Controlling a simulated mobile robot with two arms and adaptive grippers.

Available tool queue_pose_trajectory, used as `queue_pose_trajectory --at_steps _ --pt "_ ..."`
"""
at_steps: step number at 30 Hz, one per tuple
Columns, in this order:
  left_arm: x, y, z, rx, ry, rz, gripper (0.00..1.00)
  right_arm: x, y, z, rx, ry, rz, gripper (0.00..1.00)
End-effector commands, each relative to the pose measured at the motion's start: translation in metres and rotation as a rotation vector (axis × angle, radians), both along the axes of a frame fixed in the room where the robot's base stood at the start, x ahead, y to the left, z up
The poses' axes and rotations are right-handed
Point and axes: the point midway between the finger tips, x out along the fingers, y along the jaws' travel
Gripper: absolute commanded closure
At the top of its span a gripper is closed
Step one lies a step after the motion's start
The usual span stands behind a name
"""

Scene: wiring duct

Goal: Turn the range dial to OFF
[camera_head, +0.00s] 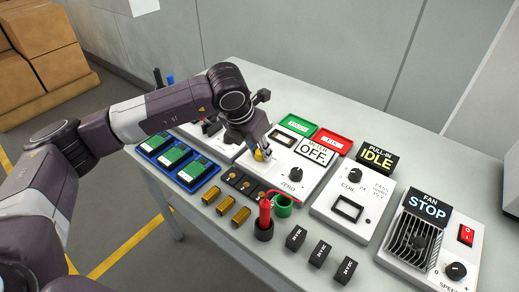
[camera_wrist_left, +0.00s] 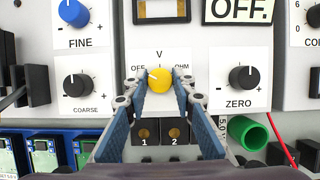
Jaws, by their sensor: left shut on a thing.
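The yellow range dial (camera_wrist_left: 160,80) sits on the white meter panel, with OFF printed at its left, V above and OHM at its right. A small white mark shows on its upper left, on the side toward OFF. My left gripper (camera_wrist_left: 160,86) is shut on the dial, one fingertip at each side. In the head view my left gripper (camera_head: 260,154) reaches down over the panel and partly hides the dial. The meter sign (camera_head: 315,151) reads OFF. My right gripper is in neither view.
The ZERO knob (camera_wrist_left: 244,77) is close at the right of the fingers and the COARSE knob (camera_wrist_left: 77,85) at the left. Battery blocks (camera_head: 231,207), a red plug (camera_head: 264,213) and a green ring (camera_head: 283,206) stand in front. Coil (camera_head: 352,200) and fan panels are further right.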

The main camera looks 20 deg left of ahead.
Motion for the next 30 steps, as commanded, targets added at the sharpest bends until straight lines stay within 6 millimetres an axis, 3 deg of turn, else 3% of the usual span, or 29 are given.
queue_pose_trajectory --at_steps 6,16,20,30 --pt "0.001 0.000 0.001 -0.001 -0.004 0.001 0.60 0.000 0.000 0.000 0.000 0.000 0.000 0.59" --pt "-0.001 0.001 0.006 -0.001 -0.003 0.000 0.60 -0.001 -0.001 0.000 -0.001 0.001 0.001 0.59" --pt "-0.007 0.003 0.023 0.000 -0.005 -0.001 0.60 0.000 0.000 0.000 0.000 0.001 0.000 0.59" --pt "-0.032 0.012 0.088 -0.001 -0.006 0.000 0.60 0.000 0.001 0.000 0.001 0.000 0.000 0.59"
